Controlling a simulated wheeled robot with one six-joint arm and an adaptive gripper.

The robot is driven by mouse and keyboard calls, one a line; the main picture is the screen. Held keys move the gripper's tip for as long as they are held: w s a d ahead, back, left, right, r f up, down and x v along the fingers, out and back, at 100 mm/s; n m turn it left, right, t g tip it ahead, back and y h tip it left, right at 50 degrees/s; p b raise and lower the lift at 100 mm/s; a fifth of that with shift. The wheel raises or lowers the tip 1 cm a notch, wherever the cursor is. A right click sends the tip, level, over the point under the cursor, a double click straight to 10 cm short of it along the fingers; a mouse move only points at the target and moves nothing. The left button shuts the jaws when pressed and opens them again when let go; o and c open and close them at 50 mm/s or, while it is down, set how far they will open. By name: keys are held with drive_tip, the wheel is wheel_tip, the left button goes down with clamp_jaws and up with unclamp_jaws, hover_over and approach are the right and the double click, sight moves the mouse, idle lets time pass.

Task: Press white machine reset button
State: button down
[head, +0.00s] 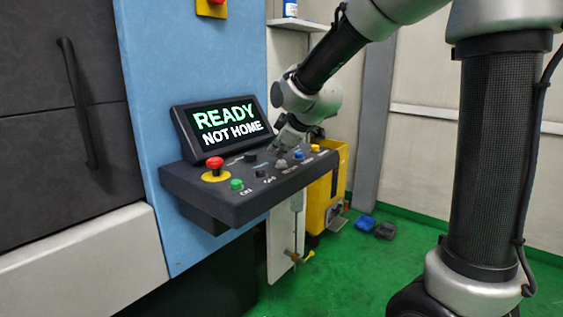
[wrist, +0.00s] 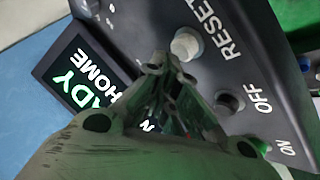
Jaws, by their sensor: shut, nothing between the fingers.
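The white reset button (head: 281,163) sits on the sloped dark control panel, right of the black button in the head view. In the wrist view the white button (wrist: 187,44) stands out beside the word RESET. My gripper (head: 277,150) points down at the panel just behind the white button. In the wrist view my gripper (wrist: 172,62) is shut and empty, its tips close to the white button. I cannot tell whether the tips touch it.
The panel also carries a red emergency knob (head: 215,164), a green button (head: 236,184), a black button (head: 260,172), a blue button (head: 298,155) and a yellow one (head: 315,148). A screen (head: 228,128) reading "READY NOT HOME" stands behind. Green floor (head: 350,270) lies open at right.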

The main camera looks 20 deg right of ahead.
sight(279, 161)
drive_tip(key=shift+r, duration=0.35)
drive_tip(key=shift+r, duration=2.55)
